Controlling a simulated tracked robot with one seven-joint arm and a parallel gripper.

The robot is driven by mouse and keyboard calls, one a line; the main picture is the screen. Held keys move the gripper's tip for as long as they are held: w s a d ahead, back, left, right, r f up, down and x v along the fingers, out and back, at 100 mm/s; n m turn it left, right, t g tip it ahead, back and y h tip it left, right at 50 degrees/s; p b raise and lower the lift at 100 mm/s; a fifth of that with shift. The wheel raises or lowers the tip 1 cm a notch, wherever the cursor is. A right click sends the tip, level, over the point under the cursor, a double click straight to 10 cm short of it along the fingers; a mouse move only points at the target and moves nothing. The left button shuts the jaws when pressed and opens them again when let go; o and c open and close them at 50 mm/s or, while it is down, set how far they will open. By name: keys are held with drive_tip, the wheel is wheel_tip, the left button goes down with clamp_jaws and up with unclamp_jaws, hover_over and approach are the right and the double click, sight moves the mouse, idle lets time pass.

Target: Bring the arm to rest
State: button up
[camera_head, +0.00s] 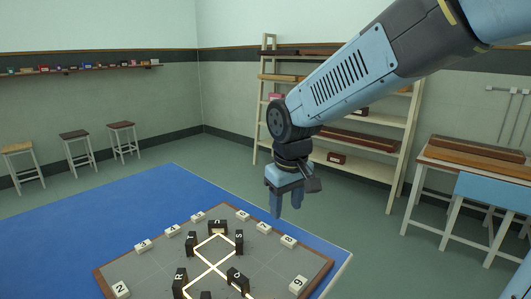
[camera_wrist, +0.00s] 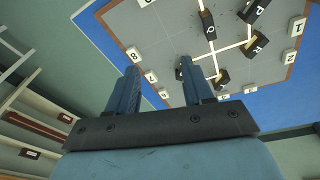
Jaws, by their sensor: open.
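My gripper (camera_head: 288,198) hangs from my blue arm above the far right side of the blue table (camera_head: 120,222), fingers pointing down. It is open and nothing shows between its fingers. In the wrist view the two fingers (camera_wrist: 166,85) stand apart, with the board behind them. The board (camera_head: 262,262) is grey with a brown rim and lies on the table below and left of my gripper. It carries several dark lettered blocks (camera_head: 218,228), joined by light lines, and white numbered tiles (camera_head: 121,289) along its edge. It also shows in the wrist view (camera_wrist: 150,40).
A tall shelf (camera_head: 262,130) with boxes and planks stands behind my arm. A bench (camera_head: 440,157) with wooden beams is at the right. Several stools (camera_head: 74,135) line the left wall under a narrow wall shelf (camera_head: 85,69). The floor between is clear.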

drive_tip(key=s+d+r+m+t, duration=0.2)
drive_tip(key=s+d, duration=0.3)
drive_tip(key=d, duration=0.4)
drive_tip(key=s+d+r+m+t, duration=0.1)
drive_tip(key=s+d+r+m, duration=0.3)
drive_tip(key=d, duration=0.6)
drive_tip(key=shift+s+r+m+t, duration=0.35)
drive_tip(key=shift+s+r, duration=0.35)
drive_tip(key=shift+s, duration=0.5)
drive_tip(key=shift+d, duration=0.1)
